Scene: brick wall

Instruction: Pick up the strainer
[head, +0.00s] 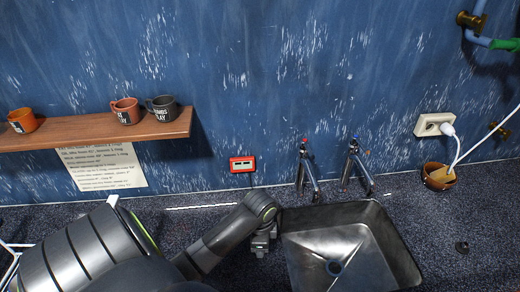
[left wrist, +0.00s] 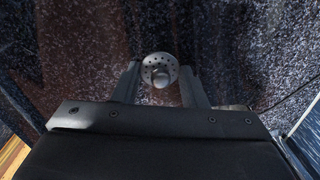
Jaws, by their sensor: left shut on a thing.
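The strainer (left wrist: 160,66) is a small round grey metal disc with holes and a raised knob. In the left wrist view it sits between the two fingers of my left gripper (left wrist: 161,77), which is shut on it. In the head view my left gripper (head: 262,244) points down at the left rim of the sink, over the dark speckled counter. The strainer cannot be made out there. My right gripper is in neither view.
The steel sink (head: 378,238) lies right of my left gripper, with two taps (head: 308,178) behind it. A red socket (head: 242,164) is on the blue wall. A shelf (head: 90,134) with mugs hangs at left. A brown bowl (head: 438,177) and a small dark round object (head: 461,247) are at right.

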